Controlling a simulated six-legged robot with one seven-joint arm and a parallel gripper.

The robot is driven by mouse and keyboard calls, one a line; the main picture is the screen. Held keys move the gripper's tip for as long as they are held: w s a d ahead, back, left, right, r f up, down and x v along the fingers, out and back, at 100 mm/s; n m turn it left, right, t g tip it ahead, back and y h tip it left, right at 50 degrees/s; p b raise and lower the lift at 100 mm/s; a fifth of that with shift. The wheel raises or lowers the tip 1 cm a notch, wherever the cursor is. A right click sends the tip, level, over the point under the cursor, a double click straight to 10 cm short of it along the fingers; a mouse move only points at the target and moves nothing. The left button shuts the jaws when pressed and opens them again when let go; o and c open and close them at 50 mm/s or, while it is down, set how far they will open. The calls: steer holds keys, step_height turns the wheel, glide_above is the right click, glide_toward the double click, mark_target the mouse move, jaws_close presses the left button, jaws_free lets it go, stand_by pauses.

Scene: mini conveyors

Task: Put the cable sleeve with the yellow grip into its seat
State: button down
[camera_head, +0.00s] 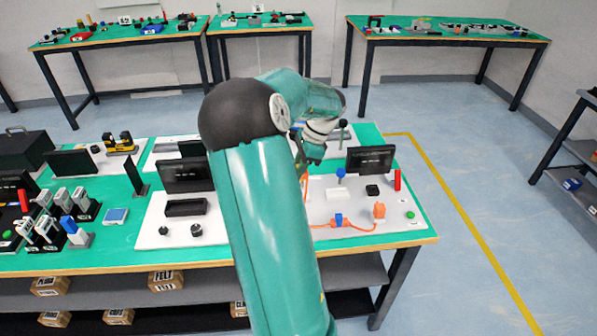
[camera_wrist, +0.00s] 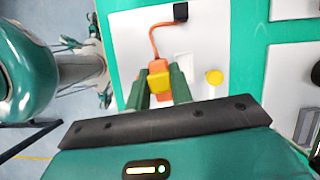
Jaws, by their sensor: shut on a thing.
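My gripper (camera_wrist: 159,88) is shut on the yellow grip (camera_wrist: 158,82) of an orange cable sleeve, between its two green fingers in the wrist view. An orange cable runs from the sleeve to a black block (camera_wrist: 180,12) at the top of that view. In the head view my gripper (camera_head: 313,152) is above the white board (camera_head: 345,238) on the right of the near table, and my arm partly hides it. The held sleeve is hard to make out there. I cannot tell which part is its seat.
An orange plug (camera_head: 379,211), a blue clip (camera_head: 338,219) on an orange cable, a black cube (camera_head: 372,190) and a red cylinder (camera_head: 397,180) stand on the board. A dark screen (camera_head: 370,159) stands behind.

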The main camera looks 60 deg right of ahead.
steer(key=shift+w+d, duration=0.65)
steer(key=shift+d, duration=0.2)
steer(key=shift+w+d, duration=0.6)
steer(key=shift+d, duration=0.25)
steer(key=shift+f, duration=0.1)
steer(key=shift+f, duration=5)
steer(key=shift+f, duration=0.1)
steer(key=shift+f, duration=0.35)
steer(key=shift+f, duration=0.45)
steer(key=c, duration=1.2)
jaws_free()
steer(key=shift+c, duration=0.2)
steer(key=shift+o, duration=0.4)
steer(key=v, duration=1.3)
steer(key=shift+s+d+r, duration=0.2)
steer(key=shift+r, duration=0.1)
